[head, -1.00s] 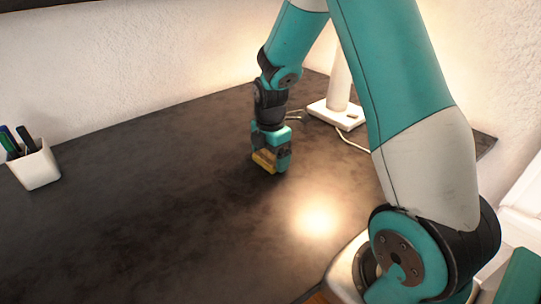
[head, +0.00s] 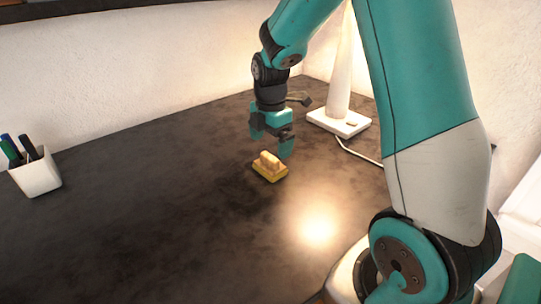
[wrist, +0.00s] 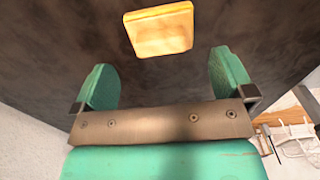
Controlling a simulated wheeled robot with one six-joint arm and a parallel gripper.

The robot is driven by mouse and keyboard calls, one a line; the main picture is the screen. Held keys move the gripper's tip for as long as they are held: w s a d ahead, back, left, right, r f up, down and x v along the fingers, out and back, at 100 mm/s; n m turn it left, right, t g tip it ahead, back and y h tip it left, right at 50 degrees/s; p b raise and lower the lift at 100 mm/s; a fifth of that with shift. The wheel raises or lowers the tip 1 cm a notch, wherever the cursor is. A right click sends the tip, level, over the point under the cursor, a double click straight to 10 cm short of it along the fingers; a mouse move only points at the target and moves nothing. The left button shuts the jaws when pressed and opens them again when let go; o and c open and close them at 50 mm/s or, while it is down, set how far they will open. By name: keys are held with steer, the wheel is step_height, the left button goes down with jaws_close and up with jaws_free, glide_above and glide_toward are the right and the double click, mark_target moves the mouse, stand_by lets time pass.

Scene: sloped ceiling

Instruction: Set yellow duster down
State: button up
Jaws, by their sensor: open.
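The yellow duster (head: 269,169) lies on the dark tabletop, its lighter handle block facing up. My gripper (head: 270,142) is above and just behind it, open and empty, with a clear gap between the fingers and the duster. In the wrist view the duster (wrist: 160,30) lies on the dark surface beyond the fingertips, between the lines of the two spread fingers of my gripper (wrist: 165,75). Nothing is held between the fingers.
A white cup with pens (head: 36,176) stands at the left. A white lamp base (head: 339,122) with a cord stands right of my gripper near the wall. The tabletop (head: 150,230) left and in front of the duster is clear.

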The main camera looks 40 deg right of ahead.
mark_target(270, 156)
step_height(270, 156, up, 4)
steer(key=shift+r, duration=0.1)
steer(key=shift+a+r, duration=0.1)
steer(key=shift+r, duration=0.2)
steer(key=s+a+r+m+y, duration=0.1)
steer(key=s+a+r+m, duration=0.1)
steer(key=s+a, duration=0.5)
steer(key=s+a+r+m+y, duration=0.1)
steer(key=s+a+r+m, duration=0.1)
steer(key=s+a+m, duration=0.3)
steer(key=s+a+r+m+y, duration=0.2)
steer(key=s+a+m, duration=0.2)
steer(key=s+a, duration=0.6)
steer(key=shift+s+a+r, duration=0.15)
steer(key=shift+r, duration=0.1)
step_height(270, 156, up, 8)
steer(key=p, duration=0.8)
